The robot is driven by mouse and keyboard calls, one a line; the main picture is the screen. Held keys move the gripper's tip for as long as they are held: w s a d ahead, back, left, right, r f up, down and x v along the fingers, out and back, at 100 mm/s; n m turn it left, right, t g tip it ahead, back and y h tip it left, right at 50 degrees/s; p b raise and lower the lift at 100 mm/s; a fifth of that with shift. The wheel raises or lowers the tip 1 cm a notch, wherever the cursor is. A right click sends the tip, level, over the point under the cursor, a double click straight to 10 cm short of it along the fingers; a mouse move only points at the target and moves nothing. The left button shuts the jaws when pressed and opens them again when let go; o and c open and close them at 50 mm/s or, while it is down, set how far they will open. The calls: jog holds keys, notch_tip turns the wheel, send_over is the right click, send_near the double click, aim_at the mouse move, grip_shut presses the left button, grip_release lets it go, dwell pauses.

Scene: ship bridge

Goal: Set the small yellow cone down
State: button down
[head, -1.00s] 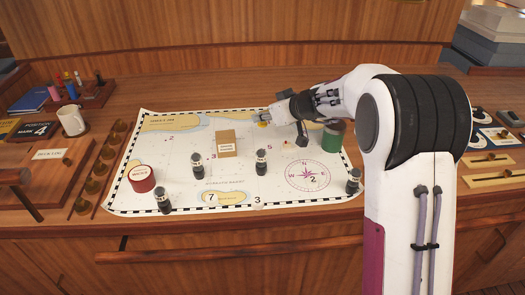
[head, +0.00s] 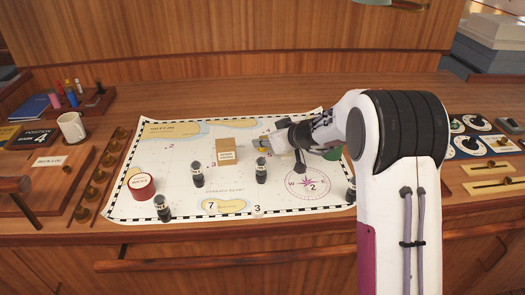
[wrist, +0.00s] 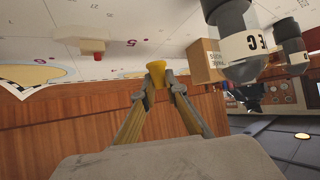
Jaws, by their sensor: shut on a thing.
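My gripper (head: 264,146) is over the right of the chart's middle, to the right of the cardboard box. It is shut on the small yellow cone (wrist: 155,67), which shows between the fingertips in the wrist view. In the head view only a bit of yellow (head: 263,150) shows at the fingertips. I cannot tell whether the cone touches the chart (head: 180,190).
The box (head: 226,152) stands left of my gripper. Black-and-white posts (head: 261,170) (head: 198,174) stand nearer the front. A green can (head: 333,154) is partly behind my arm. A small red piece (wrist: 92,46) shows in the wrist view.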

aim_at(265, 150)
jog(key=shift+f, duration=1.85)
jog(key=shift+f, duration=0.1)
jog(key=c, duration=2)
grip_release()
jog(key=shift+c, duration=0.2)
jog(key=shift+s+d+r, duration=0.35)
jog(key=shift+s+r, duration=0.05)
jog(key=shift+r, duration=0.1)
jog(key=v, duration=1)
jog(key=shift+s+r, duration=0.15)
jog(key=shift+s, duration=0.1)
